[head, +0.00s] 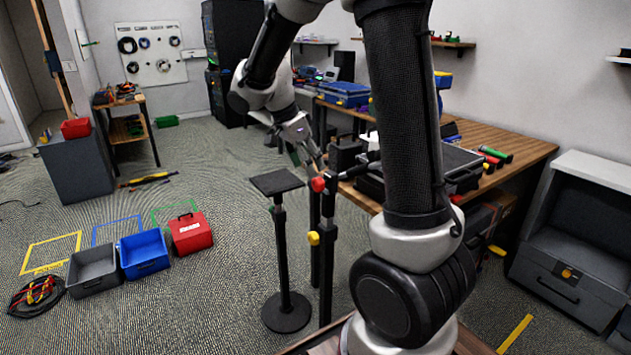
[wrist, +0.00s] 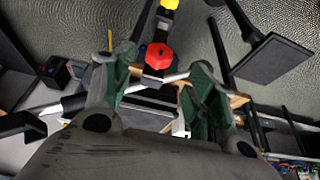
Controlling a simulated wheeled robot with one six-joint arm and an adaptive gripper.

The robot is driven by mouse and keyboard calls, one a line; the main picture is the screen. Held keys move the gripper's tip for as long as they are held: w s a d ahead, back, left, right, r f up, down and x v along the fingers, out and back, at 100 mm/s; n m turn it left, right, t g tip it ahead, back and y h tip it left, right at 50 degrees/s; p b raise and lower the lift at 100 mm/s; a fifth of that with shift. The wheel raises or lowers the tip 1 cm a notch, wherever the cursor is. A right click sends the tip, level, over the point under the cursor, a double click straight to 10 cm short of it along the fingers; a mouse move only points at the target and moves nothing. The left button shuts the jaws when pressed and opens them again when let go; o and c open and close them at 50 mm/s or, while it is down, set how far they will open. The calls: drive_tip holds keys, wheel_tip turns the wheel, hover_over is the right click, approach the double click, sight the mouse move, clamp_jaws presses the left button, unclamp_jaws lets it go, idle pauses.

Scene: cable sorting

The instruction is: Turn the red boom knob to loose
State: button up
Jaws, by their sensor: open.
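The red boom knob (head: 318,184) sits on the upper part of a black stand (head: 327,262), just below my gripper (head: 312,162) in the head view. In the wrist view the red knob (wrist: 160,56) looks faceted and shows in the gap between the fingers of my gripper (wrist: 155,72). The fingers are open, with green pads, one on each side of the knob. I see no clear contact with it. How far the knob lies beyond the fingertips is hard to tell.
A yellow knob (head: 313,238) is lower on the stand. A small black platform (head: 277,182) on a round-based post stands to the left. The wooden workbench (head: 520,150) is behind to the right. Grey, blue and red boxes (head: 190,232) stand on the floor at left.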

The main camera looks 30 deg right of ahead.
sight(315, 179)
drive_tip(key=x, duration=0.7)
drive_tip(key=shift+f, duration=0.1)
drive_tip(key=c, duration=1)
